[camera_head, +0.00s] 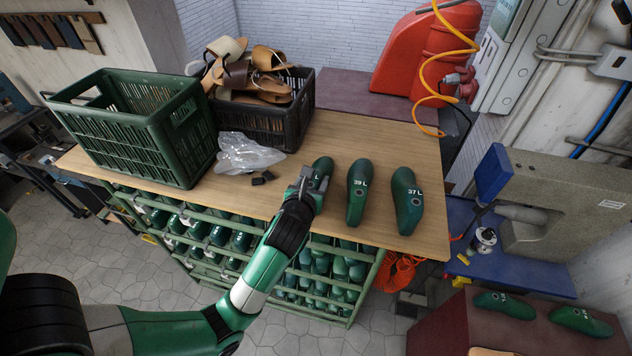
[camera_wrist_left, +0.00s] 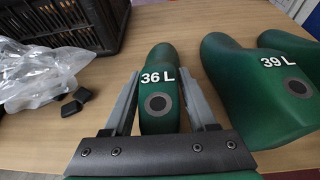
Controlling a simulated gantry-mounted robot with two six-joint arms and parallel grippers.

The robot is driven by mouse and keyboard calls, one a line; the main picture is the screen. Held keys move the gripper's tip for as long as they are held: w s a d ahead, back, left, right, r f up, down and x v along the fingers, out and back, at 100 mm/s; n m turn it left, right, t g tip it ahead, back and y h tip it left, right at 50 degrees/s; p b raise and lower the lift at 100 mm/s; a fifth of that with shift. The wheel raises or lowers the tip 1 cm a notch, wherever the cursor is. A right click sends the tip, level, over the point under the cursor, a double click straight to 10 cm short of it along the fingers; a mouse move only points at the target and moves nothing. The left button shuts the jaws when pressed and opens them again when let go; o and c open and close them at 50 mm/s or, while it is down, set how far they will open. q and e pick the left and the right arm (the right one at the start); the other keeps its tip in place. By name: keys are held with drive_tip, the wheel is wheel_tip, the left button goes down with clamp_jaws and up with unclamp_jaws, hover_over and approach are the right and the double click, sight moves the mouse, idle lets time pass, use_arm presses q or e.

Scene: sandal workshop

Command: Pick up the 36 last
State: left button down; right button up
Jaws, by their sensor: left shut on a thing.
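The green 36 L last (camera_wrist_left: 160,97) lies on the wooden table top, between the two fingers of my left gripper (camera_wrist_left: 158,105) in the left wrist view. The left gripper is shut on it. In the head view the left gripper (camera_head: 306,184) partly covers the 36 L last (camera_head: 322,168), at the left of a row of lasts. The 39 L last (camera_head: 357,190) lies to its right, and it also shows in the left wrist view (camera_wrist_left: 262,90). The 37 L last (camera_head: 406,200) lies further right. My right gripper is not in view.
A clear plastic bag (camera_head: 246,155) and small black blocks (camera_head: 262,178) lie left of the lasts. A green crate (camera_head: 140,130) and a black crate of sandals (camera_head: 262,122) stand behind on the table (camera_head: 430,225). Racks of lasts (camera_head: 330,270) fill the shelves below.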

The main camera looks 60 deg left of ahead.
use_arm(q)
drive_tip(key=shift+r, duration=0.1)
drive_tip(key=shift+r, duration=0.45)
wheel_tip(320, 180, up, 3)
drive_tip(key=shift+f, duration=0.15)
drive_tip(key=s+d+r, duration=0.3)
drive_tip(key=d+r, duration=0.6)
drive_tip(key=d, duration=0.4)
drive_tip(key=shift+d+r, duration=0.15)
drive_tip(key=shift+d, duration=0.2)
